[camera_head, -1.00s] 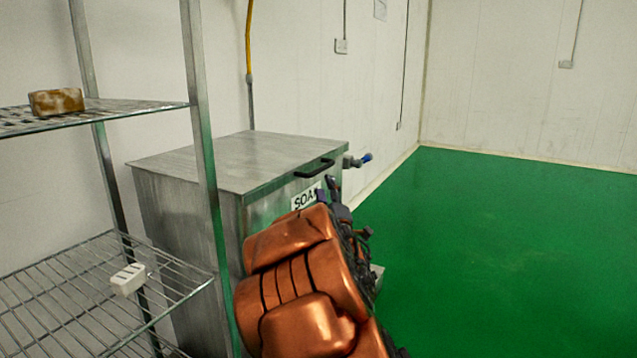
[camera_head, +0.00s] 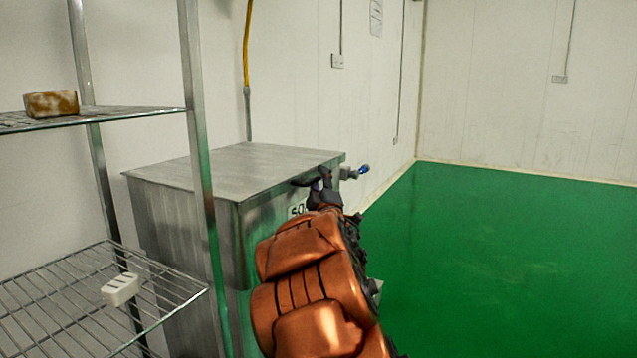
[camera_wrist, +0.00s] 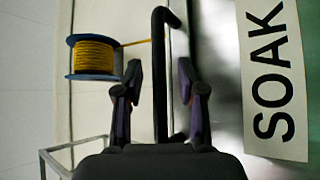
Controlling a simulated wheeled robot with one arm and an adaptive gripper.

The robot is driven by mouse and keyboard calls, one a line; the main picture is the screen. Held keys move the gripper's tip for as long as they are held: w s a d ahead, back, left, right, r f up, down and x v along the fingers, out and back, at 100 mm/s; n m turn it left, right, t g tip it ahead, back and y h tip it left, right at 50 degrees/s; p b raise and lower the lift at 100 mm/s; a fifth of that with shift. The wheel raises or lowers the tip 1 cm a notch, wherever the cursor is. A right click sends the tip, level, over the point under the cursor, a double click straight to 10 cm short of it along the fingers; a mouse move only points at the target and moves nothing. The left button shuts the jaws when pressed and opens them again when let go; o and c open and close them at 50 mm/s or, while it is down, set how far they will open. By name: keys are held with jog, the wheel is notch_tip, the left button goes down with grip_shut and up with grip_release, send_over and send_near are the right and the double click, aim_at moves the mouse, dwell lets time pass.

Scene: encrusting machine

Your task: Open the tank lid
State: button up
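The steel tank (camera_head: 180,225) stands by the wall with its flat lid (camera_head: 235,166) shut. The black bar handle (camera_head: 302,183) is on the lid's front edge, partly hidden by my gripper. My gripper (camera_head: 322,182) is at the handle, mostly hidden behind my arm in the head view. In the wrist view my gripper (camera_wrist: 160,80) has its fingers apart, one on each side of the handle (camera_wrist: 160,110). A gap shows between each finger and the bar. A white SOAK label (camera_wrist: 272,80) is on the tank front, right of the fingers.
A wire shelf rack (camera_head: 196,130) stands close on the left, holding a brown block (camera_head: 50,104) and a white block (camera_head: 120,289). A blue-tipped valve (camera_head: 362,169) sits beyond the handle. A yellow reel (camera_wrist: 95,57) shows in the wrist view. Green floor (camera_head: 500,240) is clear at right.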

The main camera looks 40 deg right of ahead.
jog(key=shift+w+r, duration=0.1)
grip_shut()
dwell(0.4)
dwell(0.3)
